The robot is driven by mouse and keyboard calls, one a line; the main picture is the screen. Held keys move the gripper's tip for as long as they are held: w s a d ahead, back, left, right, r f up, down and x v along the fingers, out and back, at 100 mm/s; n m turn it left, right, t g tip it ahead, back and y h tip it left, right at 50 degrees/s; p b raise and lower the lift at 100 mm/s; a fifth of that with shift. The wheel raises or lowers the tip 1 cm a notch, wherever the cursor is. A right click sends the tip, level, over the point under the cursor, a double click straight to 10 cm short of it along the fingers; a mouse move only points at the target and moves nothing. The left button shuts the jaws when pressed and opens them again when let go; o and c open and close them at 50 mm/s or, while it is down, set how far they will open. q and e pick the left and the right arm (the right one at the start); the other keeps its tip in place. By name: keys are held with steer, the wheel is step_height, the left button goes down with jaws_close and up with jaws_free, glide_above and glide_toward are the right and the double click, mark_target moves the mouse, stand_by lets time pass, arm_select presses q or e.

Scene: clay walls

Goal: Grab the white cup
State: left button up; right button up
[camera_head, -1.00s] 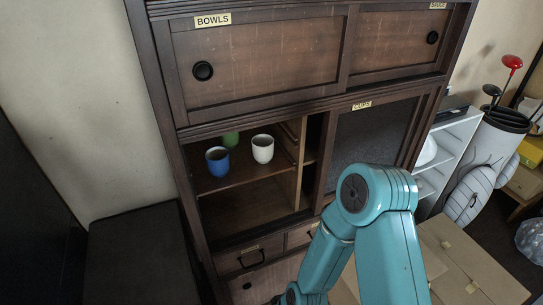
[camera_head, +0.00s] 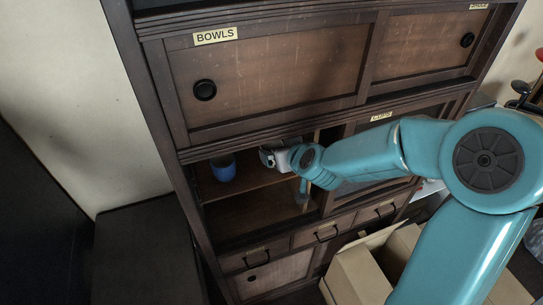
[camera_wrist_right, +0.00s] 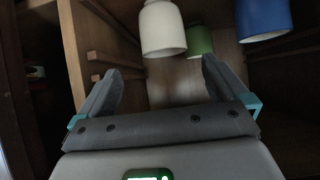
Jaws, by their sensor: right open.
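The white cup (camera_wrist_right: 162,28) shows in the right wrist view, ahead of my right gripper (camera_wrist_right: 162,68) and roughly in line with the gap between its fingers. The fingers are spread apart, and nothing is gripped between them. In the head view my right gripper (camera_head: 268,157) reaches into the open shelf of the dark wooden cabinet and hides the white cup. My left gripper is not in view.
A blue cup (camera_head: 223,168) stands on the shelf left of my gripper; it also shows in the right wrist view (camera_wrist_right: 262,18). A green cup (camera_wrist_right: 199,41) is behind the white one. Drawers (camera_head: 262,254) are below; an open cardboard box (camera_head: 362,272) stands in front.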

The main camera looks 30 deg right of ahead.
mark_target(268, 145)
steer(key=x, duration=0.2)
steer(key=shift+w+f, duration=0.25)
steer(key=shift+f, duration=0.05)
steer(key=shift+w+f, duration=0.15)
steer(key=shift+w, duration=0.25)
steer(key=x, duration=0.5)
steer(key=shift+a+p, duration=0.25)
steer(key=shift+p, duration=0.05)
steer(key=shift+r, duration=0.2)
steer(key=shift+s, duration=0.1)
steer(key=shift+c, duration=0.7)
steer(key=c, duration=1)
